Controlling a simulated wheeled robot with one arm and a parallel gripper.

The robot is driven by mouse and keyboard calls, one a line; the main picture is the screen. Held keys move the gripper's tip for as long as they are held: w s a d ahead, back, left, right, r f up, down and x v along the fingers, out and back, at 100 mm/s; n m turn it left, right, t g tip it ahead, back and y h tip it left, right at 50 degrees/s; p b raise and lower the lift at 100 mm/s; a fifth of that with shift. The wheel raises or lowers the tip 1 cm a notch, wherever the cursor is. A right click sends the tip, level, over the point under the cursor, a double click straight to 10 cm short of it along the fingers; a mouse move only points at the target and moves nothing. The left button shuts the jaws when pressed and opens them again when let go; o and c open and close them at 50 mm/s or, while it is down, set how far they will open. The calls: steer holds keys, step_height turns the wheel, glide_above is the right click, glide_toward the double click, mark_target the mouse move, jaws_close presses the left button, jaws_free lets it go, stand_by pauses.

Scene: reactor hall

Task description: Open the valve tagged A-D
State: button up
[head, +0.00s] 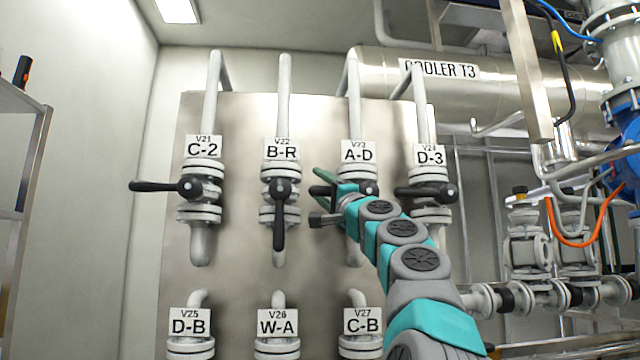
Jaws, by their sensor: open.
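The valve tagged A-D (358,152), also marked V23, is in the upper row on the steel panel, third from the left. Its dark hub shows behind my arm, and its black lever (319,190) appears to point left, across the pipe. My arm covers much of the valve body. My gripper (319,198) is open at the lever, with one finger above it and one below. I cannot tell whether the fingers touch the lever.
Valve C-2 (190,188) has its lever pointing left; valve B-R (280,190) has its lever pointing down. Valve D-3 (448,193), close to the right, has its lever pointing left toward my arm. A lower row includes D-B (189,322), W-A (277,322) and C-B (362,321).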

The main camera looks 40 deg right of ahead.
steer(key=shift+c, duration=0.3)
jaws_close()
stand_by(0.3)
stand_by(0.9)
